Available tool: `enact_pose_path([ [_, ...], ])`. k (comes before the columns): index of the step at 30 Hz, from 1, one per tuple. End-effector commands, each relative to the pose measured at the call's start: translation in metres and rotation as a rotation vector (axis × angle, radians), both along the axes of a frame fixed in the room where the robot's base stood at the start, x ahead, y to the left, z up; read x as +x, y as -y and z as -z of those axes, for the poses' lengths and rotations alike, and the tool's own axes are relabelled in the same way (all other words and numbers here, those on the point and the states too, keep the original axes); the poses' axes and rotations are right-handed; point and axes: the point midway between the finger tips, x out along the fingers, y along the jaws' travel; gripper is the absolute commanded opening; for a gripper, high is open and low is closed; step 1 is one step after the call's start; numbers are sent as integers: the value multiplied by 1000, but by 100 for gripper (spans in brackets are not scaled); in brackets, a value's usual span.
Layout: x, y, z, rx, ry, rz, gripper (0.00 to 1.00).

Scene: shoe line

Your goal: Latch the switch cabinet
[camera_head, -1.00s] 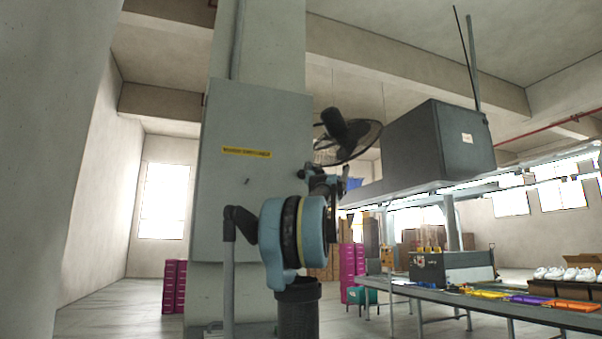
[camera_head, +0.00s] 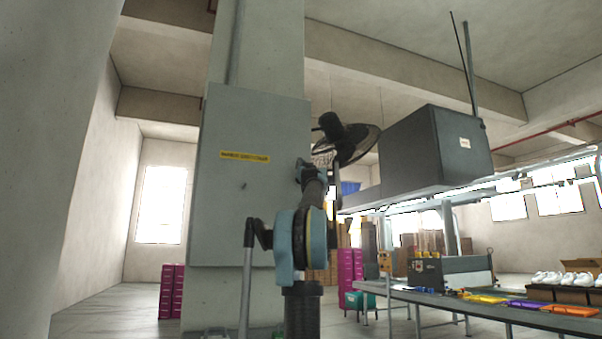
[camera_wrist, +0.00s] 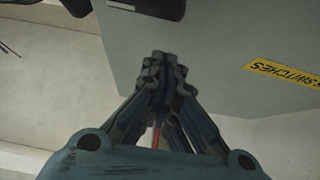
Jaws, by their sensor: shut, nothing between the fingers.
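The grey switch cabinet (camera_head: 225,220) is fixed to the concrete pillar, with a yellow label (camera_head: 245,157) on its front. A small dark latch-like piece (camera_head: 243,185) shows below the label; its state is too small to tell. The front looks flush, with no visible gap. My gripper (camera_wrist: 163,62) is shut and empty in the wrist view, with its fingertips over the cabinet face (camera_wrist: 225,55), left of the upside-down label (camera_wrist: 285,74). I cannot tell whether they touch it. In the head view my arm's end overlaps the cabinet's right edge, and the fingers are not clear.
A black fan (camera_head: 343,138) is right of the cabinet. A dark grey box-shaped unit (camera_head: 430,148) hangs over the work line. A long table (camera_head: 420,297) with shoes and coloured pieces stands at right. Magenta boxes (camera_head: 171,290) stand at lower left. The floor at left is clear.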

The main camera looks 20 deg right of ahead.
Motion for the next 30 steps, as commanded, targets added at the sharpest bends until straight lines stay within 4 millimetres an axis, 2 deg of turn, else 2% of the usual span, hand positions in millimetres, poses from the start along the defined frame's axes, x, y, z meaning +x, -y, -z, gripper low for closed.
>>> enact_pose_path([
  [2,7,0,-4,1,0,-1,0],
  [9,5,0,22,-1,0,1,0],
  [15,5,0,35,-1,0,1,0],
  [26,5,3,37,0,-1,1,0],
  [30,5,-2,37,-5,-1,-2,0],
])
